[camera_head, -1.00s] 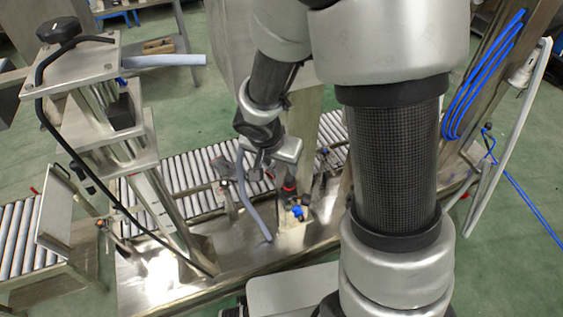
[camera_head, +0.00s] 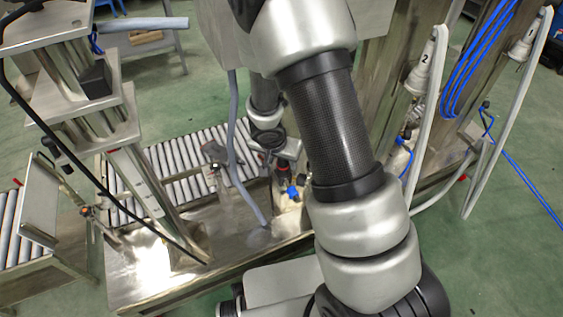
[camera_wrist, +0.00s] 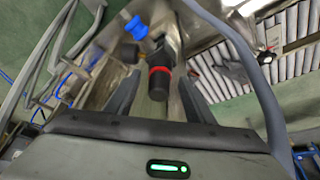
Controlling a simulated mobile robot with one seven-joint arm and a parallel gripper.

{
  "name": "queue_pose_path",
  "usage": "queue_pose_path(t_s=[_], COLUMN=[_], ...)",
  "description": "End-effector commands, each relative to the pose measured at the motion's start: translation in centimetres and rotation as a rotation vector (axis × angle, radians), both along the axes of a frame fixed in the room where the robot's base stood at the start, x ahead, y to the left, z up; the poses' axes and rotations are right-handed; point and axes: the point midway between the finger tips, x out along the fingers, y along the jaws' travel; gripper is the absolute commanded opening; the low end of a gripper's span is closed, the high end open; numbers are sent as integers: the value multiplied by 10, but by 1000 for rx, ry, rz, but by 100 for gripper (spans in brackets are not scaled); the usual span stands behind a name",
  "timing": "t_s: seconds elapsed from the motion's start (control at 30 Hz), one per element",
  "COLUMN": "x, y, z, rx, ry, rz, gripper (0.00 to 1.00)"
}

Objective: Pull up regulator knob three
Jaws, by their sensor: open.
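A black regulator knob with a red ring (camera_wrist: 158,80) shows in the wrist view, at the upper middle between my two fingers. A dark body and a blue fitting (camera_wrist: 137,28) adjoin it. In the head view the red-ringed regulator (camera_head: 281,166) is partly hidden under my gripper (camera_head: 287,148), with its blue fitting (camera_head: 292,192) below. No number shows on this regulator. My gripper (camera_wrist: 159,84) is open, with one finger on each side of the knob in the picture. I cannot tell whether the fingers touch it or how deep they reach.
A grey hose (camera_head: 236,150) hangs close to the left of my gripper. Lances marked 2 (camera_head: 424,62) and 1 (camera_head: 527,42) stand at the right. A roller conveyor (camera_head: 180,165) runs behind. A steel stand (camera_head: 115,130) is at the left.

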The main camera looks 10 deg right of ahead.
Motion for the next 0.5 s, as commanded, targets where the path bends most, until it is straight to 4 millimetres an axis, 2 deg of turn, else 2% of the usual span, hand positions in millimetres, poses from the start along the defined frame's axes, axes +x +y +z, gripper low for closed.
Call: queue_pose_path(t_s=[0.23, 0.5], x=[0, 0], y=[0, 0], z=[0, 0], rx=[0, 0], ry=[0, 0], rz=[0, 0], gripper=[47, 2])
